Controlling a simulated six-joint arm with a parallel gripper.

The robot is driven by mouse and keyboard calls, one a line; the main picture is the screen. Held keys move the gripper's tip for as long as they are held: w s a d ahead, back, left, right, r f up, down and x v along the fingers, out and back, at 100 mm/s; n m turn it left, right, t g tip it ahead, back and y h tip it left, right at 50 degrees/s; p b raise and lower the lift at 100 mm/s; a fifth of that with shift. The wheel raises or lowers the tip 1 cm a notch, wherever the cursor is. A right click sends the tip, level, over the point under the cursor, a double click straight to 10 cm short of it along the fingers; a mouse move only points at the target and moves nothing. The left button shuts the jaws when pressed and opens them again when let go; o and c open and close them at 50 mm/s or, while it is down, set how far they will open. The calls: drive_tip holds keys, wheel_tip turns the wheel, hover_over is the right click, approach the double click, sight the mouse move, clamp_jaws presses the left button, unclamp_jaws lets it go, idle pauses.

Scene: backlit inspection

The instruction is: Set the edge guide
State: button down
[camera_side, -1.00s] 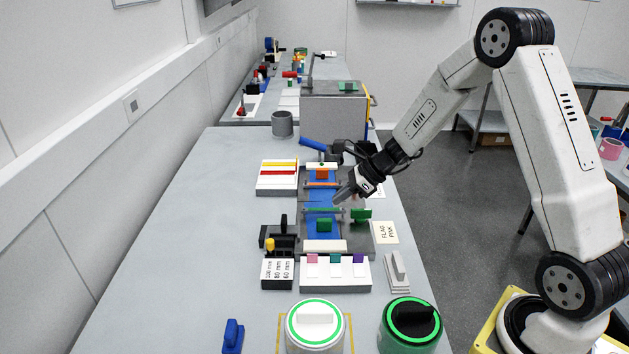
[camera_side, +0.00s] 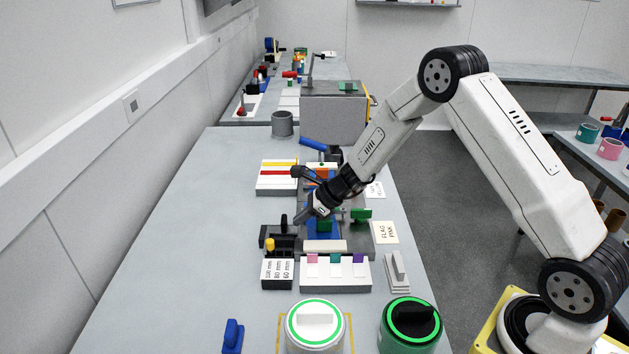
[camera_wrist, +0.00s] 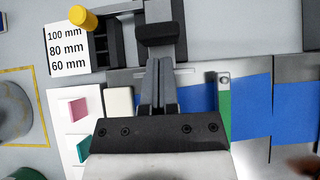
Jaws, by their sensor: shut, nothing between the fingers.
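The edge guide (camera_side: 284,222) shows as a black upright handle on a dark base at the left of the blue-strip fixture. In the wrist view its black block (camera_wrist: 161,34) is just beyond my fingertips. A yellow knob (camera_side: 270,244) stands at the black slotted stop beside it; the knob (camera_wrist: 82,18) also shows in the wrist view. A white label (camera_side: 277,273) reads 100, 80 and 60 mm. My gripper (camera_wrist: 158,66) is shut and empty, its fingers together; in the side view (camera_side: 302,217) it is close to the handle's right. I cannot tell whether it touches.
The blue strip (camera_wrist: 250,110) runs over the grey fixture, with a green clamp (camera_side: 361,214) to the right. A white rack (camera_side: 336,274) with pink, teal and purple tabs stands in front. A white tray (camera_side: 277,188) with yellow and red bars lies behind. The bench's left side is clear.

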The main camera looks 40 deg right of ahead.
sight(286, 219)
drive_tip(key=shift+w+a, duration=0.35)
drive_tip(key=shift+a, duration=0.05)
drive_tip(key=shift+w+a, duration=0.75)
drive_tip(key=shift+a, duration=0.05)
drive_tip(key=shift+r, duration=0.1)
drive_tip(key=s+d, duration=0.1)
drive_tip(key=d, duration=0.1)
drive_tip(key=s+d, duration=0.1)
drive_tip(key=s, duration=0.1)
drive_tip(key=shift+s+d+r, duration=0.15)
drive_tip(key=shift+d+r, duration=0.05)
drive_tip(key=shift+d, duration=0.15)
drive_tip(key=v, duration=0.7)
drive_tip(key=shift+s+r, duration=0.1)
drive_tip(key=shift+v, duration=1.05)
